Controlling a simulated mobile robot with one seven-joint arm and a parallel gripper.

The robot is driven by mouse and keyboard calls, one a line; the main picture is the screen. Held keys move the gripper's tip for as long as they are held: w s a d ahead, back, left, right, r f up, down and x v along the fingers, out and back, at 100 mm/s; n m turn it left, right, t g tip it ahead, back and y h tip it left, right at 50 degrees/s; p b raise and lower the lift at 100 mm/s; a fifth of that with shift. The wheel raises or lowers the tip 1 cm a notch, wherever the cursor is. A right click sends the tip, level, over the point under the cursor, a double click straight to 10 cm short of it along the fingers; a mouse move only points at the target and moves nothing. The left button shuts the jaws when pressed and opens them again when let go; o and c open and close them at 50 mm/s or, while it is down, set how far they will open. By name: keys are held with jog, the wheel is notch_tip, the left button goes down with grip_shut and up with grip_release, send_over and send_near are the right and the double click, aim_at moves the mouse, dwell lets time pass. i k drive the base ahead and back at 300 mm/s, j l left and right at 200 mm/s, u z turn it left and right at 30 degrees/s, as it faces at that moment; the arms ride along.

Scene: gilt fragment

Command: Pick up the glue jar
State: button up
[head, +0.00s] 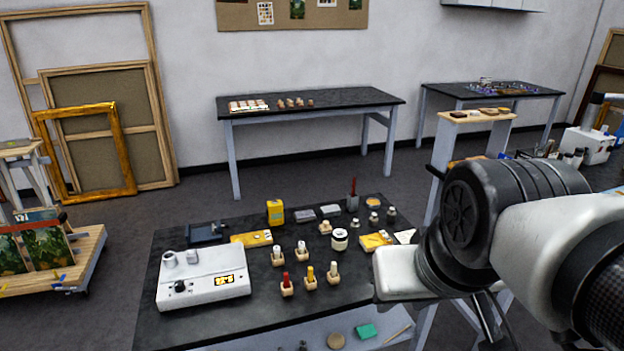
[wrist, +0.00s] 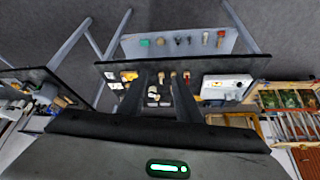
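A white jar with a dark band (head: 339,239), which looks like the glue jar, stands upright on the black worktable (head: 215,318), right of its middle. Small bottles in wooden blocks stand left of it, and a yellow box (head: 375,241) lies close on its right. In the wrist view my gripper (wrist: 160,80) has its two dark fingers apart, with nothing seen held between them. Small tabletop items show between and beyond the fingers, at a distance. I cannot pick out the jar surely there. In the head view my arm hides the table's right end.
A yellow tin (head: 275,211) and a grey cup with a red-handled tool (head: 352,199) stand toward the back. A lower shelf (head: 310,335) holds several things. A long table (head: 310,105) stands by the wall.

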aim_at(339, 238)
jog(key=i+l, duration=0.1)
jog(key=i, duration=0.35)
jog(key=i+l+u, duration=0.1)
jog(key=i, duration=0.4)
